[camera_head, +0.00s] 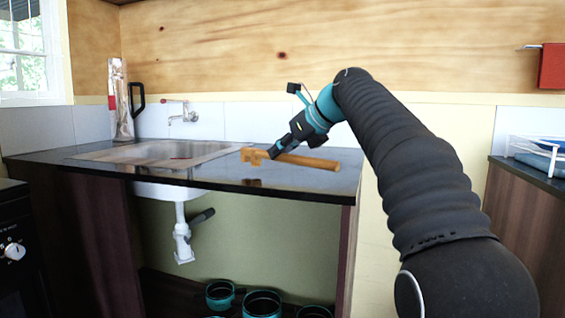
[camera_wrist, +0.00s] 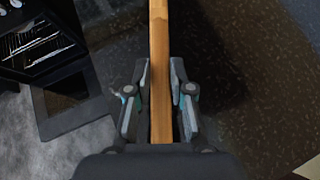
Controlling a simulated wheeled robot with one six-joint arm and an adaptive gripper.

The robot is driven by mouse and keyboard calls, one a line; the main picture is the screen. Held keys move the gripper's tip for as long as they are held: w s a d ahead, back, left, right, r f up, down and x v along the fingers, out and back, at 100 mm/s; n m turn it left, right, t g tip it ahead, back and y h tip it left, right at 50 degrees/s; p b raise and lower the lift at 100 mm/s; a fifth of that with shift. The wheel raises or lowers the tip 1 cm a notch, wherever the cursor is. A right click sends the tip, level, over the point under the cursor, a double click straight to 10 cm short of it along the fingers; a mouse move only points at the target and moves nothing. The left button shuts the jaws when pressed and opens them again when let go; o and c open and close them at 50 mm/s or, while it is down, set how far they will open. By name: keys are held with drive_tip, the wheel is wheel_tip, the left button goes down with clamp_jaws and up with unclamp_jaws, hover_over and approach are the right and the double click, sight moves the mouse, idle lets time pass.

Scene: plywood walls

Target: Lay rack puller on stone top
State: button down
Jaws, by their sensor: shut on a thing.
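The rack puller is a light wooden stick (camera_head: 310,162) with a notched, wider head at its left end. My gripper (camera_head: 272,153) is shut on it near that head, low over the right part of the dark stone top (camera_head: 225,176). The stick lies about level; I cannot tell whether it touches the stone. In the wrist view the stick (camera_wrist: 160,40) runs between the two fingers (camera_wrist: 161,85), with the speckled stone top (camera_wrist: 255,90) beneath and to the right.
A sink (camera_head: 150,151) is set into the counter to the left, with a wall tap (camera_head: 182,113) behind it. A tall packet-like item (camera_head: 120,105) stands at the back left. Pots (camera_head: 262,303) sit below. A dish rack (camera_head: 540,155) stands on a separate counter at right.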

drive_tip(key=shift+f, duration=0.7)
drive_tip(key=shift+f, duration=0.1)
drive_tip(key=c, duration=1)
unclamp_jaws()
drive_tip(key=shift+s+d+r, duration=0.1)
drive_tip(key=shift+s+r, duration=0.05)
drive_tip(key=shift+r, duration=0.05)
wheel_tip(320, 180, up, 7)
drive_tip(key=p, duration=0.2)
hover_over(316, 158)
